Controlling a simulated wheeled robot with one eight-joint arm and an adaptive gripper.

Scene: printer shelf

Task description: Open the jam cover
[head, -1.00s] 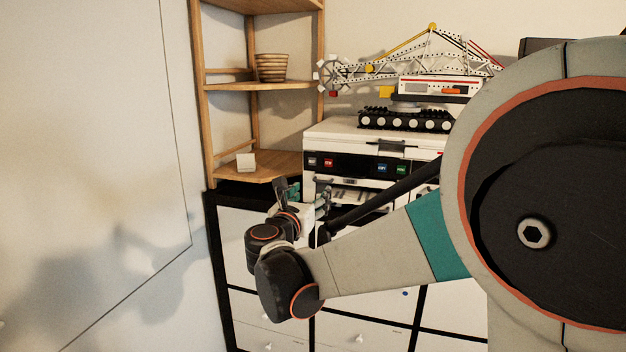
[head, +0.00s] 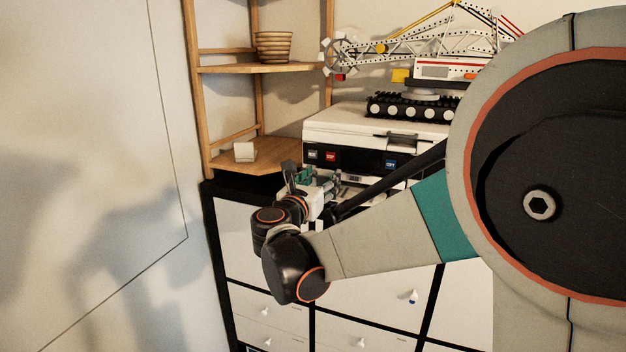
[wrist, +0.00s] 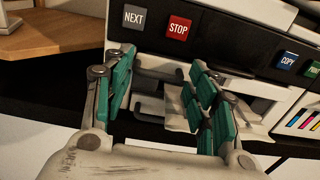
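The white printer with a black control strip (head: 345,123) stands on the cabinet; it also shows in the wrist view (wrist: 235,30). Below its NEXT and STOP buttons, in the wrist view, is a white front part with a dark bracket-like handle (wrist: 148,106), which may be the jam cover's. My gripper (wrist: 163,95) is open at this front, its green-padded fingers apart to the left and right of the dark handle. I cannot tell whether a finger touches it. In the head view my gripper (head: 313,178) is at the printer's left front, and my arm hides much of the lower front.
The COPY button (wrist: 287,60) and a panel with coloured ink strips (wrist: 304,118) are at the right of the printer front. A wooden corner shelf (head: 265,155) with a small white block (head: 244,152) stands left. A crane model (head: 415,105) sits on the printer.

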